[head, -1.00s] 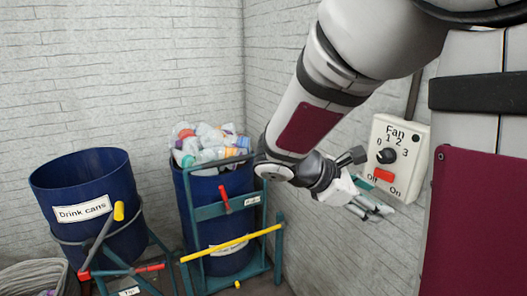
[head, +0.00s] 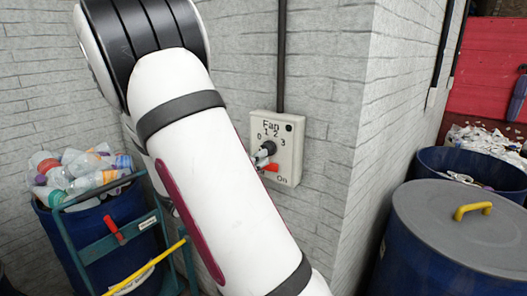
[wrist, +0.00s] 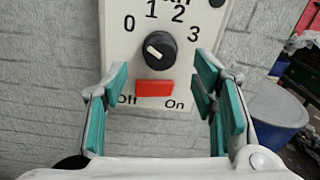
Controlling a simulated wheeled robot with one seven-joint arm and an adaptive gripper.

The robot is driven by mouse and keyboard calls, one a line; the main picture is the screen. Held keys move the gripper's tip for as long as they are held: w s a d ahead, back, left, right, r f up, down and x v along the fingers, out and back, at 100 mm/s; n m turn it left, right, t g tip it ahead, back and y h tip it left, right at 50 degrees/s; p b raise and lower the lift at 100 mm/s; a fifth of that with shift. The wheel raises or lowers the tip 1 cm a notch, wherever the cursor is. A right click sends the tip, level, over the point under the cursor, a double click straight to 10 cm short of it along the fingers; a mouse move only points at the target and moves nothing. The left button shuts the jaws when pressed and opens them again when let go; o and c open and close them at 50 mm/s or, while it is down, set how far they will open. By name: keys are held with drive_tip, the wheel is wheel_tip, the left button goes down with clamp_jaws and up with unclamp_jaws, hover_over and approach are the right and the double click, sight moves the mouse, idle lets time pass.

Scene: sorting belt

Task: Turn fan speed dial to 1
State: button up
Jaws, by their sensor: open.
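The white fan panel (head: 290,170) is mounted on the grey brick wall, and it fills the upper middle of the wrist view (wrist: 118,45). Its round black speed dial (wrist: 159,50) has numbers 0 to 3 around its upper side. The dial's pale mark points up and left, roughly toward 0. A red switch (wrist: 154,88) sits below the dial, above the words Off and On. My gripper (wrist: 174,82) is open in front of the panel, its teal fingers apart and below either side of the dial. They do not appear to touch it. In the head view my arm partly hides the gripper.
A dark conduit (head: 281,60) runs up the wall above the panel. The wall corner is right of it. A lidded blue barrel (head: 440,245) stands at the right. A blue bin of bottles (head: 95,235) in a green frame stands at the left.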

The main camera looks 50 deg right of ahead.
sight(271, 147)
drive_tip(key=d, duration=0.5)
drive_tip(key=shift+w+d, duration=0.1)
drive_tip(key=shift+d, duration=0.25)
drive_tip(key=shift+c, duration=0.3)
drive_tip(key=c, duration=1)
